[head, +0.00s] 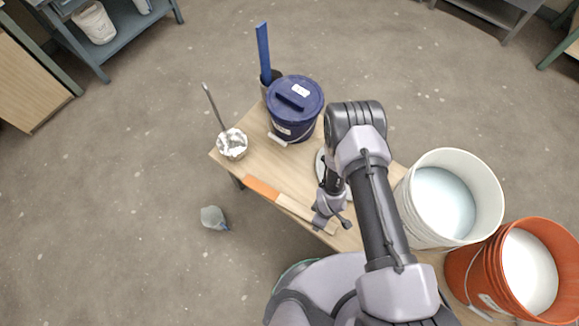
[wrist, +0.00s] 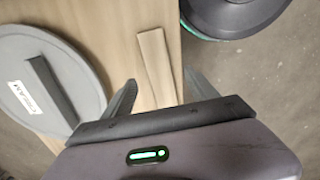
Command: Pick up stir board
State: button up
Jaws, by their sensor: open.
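The stir board (head: 291,204), a flat strip with an orange end and a bare wood end, lies along the near edge of the table. Its pale wood end also shows in the wrist view (wrist: 154,62), between my fingers. My gripper (head: 331,221) is at the board's bare wood end, pointing down. In the wrist view my gripper (wrist: 160,85) has its fingers spread, one on each side of the board, with gaps between them and the wood. The picture does not show how far above the tabletop the fingertips are.
A grey lid (wrist: 45,105) lies left of the fingers in the wrist view. White (head: 415,215) and orange (head: 475,280) buckets stand right.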

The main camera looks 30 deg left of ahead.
jog(key=f+b, duration=0.1)
jog(key=f, duration=0.3)
jog(key=f+b, duration=0.1)
jog(key=f, duration=0.1)
jog(key=shift+w+d+f+b, duration=0.1)
jog(key=shift+w+d+b, duration=0.05)
jog(key=shift+d+b, duration=0.25)
grip_shut()
